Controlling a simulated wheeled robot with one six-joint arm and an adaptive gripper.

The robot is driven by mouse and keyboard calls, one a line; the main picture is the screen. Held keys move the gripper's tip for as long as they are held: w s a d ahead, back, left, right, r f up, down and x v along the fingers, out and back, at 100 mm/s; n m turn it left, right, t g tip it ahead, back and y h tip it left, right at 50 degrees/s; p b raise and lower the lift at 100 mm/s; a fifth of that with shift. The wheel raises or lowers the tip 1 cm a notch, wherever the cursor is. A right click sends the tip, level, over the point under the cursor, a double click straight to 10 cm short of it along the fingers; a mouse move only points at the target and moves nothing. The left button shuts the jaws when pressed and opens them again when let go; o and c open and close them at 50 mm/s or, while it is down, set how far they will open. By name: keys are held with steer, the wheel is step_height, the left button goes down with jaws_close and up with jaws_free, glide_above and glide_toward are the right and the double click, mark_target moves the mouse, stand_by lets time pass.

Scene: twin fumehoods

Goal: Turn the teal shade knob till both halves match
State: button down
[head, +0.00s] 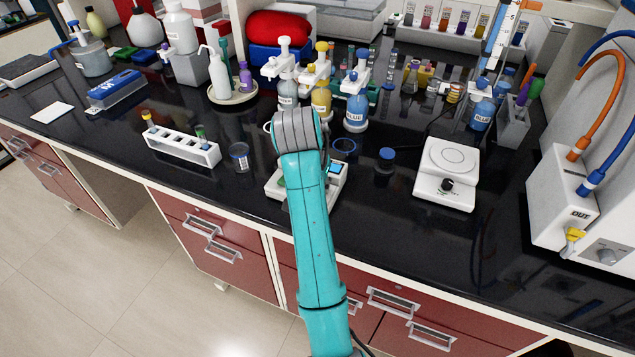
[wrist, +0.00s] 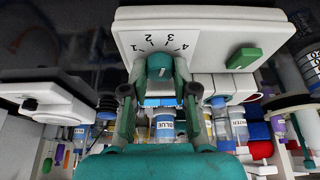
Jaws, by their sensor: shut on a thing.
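The teal shade knob (wrist: 160,66) is on a white device (wrist: 205,30) with a dial numbered 1 to 4, in the wrist view. My gripper (wrist: 159,72) has a finger on each side of the knob and is shut on it. A pale mark shows on the knob, but its exact setting is hard to read. A small blue display strip (wrist: 160,102) shows just below the knob; I cannot tell its two halves apart. In the head view the white device (head: 274,190) is mostly behind my arm, with a light-blue screen (head: 335,168) at its right. The gripper and knob are hidden there.
A green switch (wrist: 245,58) is on the device right of the knob. Dispenser bottles stand close behind.

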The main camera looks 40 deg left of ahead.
steer(key=shift+m+h, duration=0.3)
steer(key=shift+m, duration=0.3)
steer(key=c, duration=1.2)
jaws_free()
